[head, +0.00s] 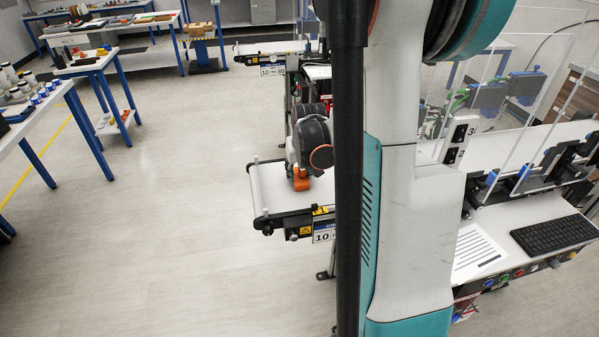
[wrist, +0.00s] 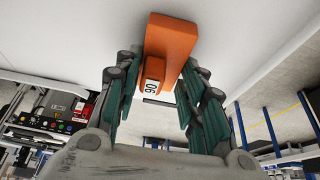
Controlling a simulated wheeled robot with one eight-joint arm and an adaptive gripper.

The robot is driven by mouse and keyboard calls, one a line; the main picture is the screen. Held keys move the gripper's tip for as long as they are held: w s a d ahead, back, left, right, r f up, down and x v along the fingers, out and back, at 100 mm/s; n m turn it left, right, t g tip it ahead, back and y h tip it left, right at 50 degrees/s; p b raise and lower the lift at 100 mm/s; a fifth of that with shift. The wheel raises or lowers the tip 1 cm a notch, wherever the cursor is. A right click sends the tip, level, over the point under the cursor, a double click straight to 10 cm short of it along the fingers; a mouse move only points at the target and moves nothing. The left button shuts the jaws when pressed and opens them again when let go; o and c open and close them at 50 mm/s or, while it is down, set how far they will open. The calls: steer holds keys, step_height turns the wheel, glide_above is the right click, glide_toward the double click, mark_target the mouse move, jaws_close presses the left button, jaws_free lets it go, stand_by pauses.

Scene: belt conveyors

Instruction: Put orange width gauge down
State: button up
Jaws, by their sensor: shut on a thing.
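The orange width gauge (wrist: 170,45) is a stepped block with a white label reading 90 or 06. In the wrist view it sits between the fingers of my gripper (wrist: 155,85), which is shut on it. Its far end is against or just over a white surface; I cannot tell which. In the head view the gauge (head: 301,178) shows at the white conveyor belt (head: 275,200), below my wrist. My gripper's fingers are mostly hidden there by the wrist and arm.
A keyboard (head: 553,234) and a paper sheet (head: 475,250) lie on a desk at right. Tables with small objects (head: 40,105) stand at left. The floor between is clear. The belt left of the gauge is bare.

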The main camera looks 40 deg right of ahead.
steer(key=shift+f, duration=0.2)
steer(key=o, duration=1.1)
steer(key=shift+r, duration=0.1)
steer(key=p+v, duration=0.3)
steer(key=v, duration=0.9)
steer(key=shift+r, duration=0.15)
